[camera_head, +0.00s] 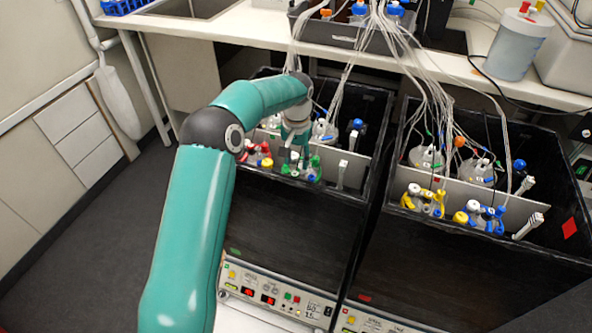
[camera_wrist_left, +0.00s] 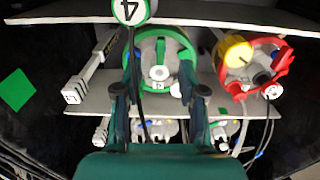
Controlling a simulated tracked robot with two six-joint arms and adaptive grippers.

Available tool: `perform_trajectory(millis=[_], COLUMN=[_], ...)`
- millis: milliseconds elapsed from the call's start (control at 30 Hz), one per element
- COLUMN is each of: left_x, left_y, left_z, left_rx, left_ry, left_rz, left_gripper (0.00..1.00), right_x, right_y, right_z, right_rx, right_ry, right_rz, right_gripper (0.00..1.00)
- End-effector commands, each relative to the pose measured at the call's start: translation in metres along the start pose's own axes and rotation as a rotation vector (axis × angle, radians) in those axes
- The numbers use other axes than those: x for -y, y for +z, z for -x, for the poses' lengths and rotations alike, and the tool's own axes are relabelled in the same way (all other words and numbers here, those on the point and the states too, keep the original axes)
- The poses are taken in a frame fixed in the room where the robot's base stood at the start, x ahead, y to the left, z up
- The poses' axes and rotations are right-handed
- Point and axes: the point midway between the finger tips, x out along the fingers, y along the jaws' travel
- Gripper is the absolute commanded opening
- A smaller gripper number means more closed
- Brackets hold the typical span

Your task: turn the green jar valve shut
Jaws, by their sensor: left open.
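The green jar (camera_wrist_left: 158,52) is in the upper middle of the left wrist view, with a green ring-shaped part around its top and a white fitting in front. In the head view, its green parts (camera_head: 314,171) show at the front of the left box, partly hidden by my arm. My left gripper (camera_wrist_left: 160,92) is open, its two dark fingers spread on either side of the jar's near side, with nothing held between them. Whether the fingers touch the green part, I cannot tell. In the head view the gripper (camera_head: 292,156) points down over the jar. My right gripper is not in view.
A red-and-yellow jar (camera_wrist_left: 250,62) stands close on the right in the wrist view. A white-tipped probe (camera_wrist_left: 88,75) stands left. The right box (camera_head: 480,245) holds yellow and blue jars.

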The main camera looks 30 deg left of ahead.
Motion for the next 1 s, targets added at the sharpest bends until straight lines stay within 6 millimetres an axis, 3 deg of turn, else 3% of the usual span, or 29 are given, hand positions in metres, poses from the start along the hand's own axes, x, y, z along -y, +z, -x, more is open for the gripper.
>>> perform_trajectory(millis=[100,300,667,900,1000], left_x=[0.001,0.000,-0.001,-0.001,-0.001], left_y=[0.001,0.000,0.000,0.000,0.000], left_z=[-0.022,-0.042,-0.048,-0.047,-0.047], left_rx=[0.003,0.000,0.000,-0.001,-0.001], left_ry=[0.000,0.000,0.000,0.000,0.000], left_rz=[0.000,0.000,0.000,-0.001,-0.001], left_gripper=[0.41,0.41,0.41,0.04,0.00], right_x=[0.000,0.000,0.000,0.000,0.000], right_y=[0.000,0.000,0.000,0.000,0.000], right_z=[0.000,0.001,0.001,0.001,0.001], right_rx=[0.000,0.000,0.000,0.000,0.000], right_ry=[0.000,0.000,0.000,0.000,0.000], right_rz=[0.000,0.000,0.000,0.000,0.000], right_gripper=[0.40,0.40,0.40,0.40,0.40])
